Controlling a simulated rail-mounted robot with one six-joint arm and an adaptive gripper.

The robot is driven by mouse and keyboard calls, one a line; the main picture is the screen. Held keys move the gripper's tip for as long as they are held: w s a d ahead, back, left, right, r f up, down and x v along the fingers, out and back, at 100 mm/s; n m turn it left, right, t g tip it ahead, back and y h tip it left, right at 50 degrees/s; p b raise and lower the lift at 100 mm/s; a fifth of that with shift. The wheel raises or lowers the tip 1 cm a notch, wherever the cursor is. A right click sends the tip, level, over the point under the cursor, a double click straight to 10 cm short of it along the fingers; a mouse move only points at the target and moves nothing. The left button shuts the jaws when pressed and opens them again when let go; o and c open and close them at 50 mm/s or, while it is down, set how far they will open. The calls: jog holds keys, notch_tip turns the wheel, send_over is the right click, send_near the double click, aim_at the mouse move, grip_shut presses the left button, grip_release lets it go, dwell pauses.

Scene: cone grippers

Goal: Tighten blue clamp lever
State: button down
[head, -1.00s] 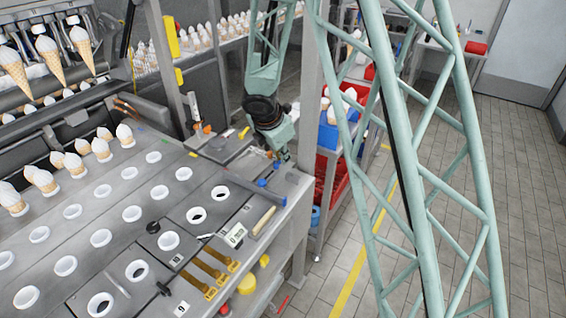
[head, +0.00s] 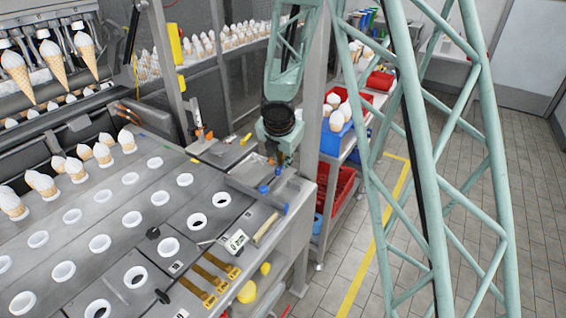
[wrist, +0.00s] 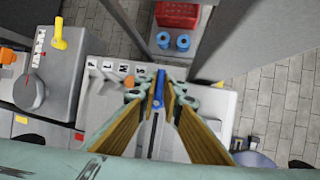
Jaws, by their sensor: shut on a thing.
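The blue clamp lever (wrist: 160,82) stands in the middle of the wrist view, over a slotted grey plate (wrist: 205,104) with letter marks on its far edge. My gripper (wrist: 160,101) is shut on the lever, with one finger on each side. In the head view my gripper (head: 277,157) points down at the far right corner of the bench, beside small blue parts (head: 264,188). Which of these is the lever is hard to tell there, as my gripper and wrist partly hide the spot.
A grey rotary knob (wrist: 30,93) and a yellow lever (wrist: 60,35) stand left of the plate. A grey post (wrist: 222,40) rises close at the right. Ice cream cones (head: 103,153) and white cup rings (head: 222,199) cover the bench at left.

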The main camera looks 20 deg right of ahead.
jog(key=c, duration=2.8)
grip_release()
jog(key=shift+r, duration=0.1)
jog(key=shift+v, duration=5.9)
jog(key=shift+s, duration=0.1)
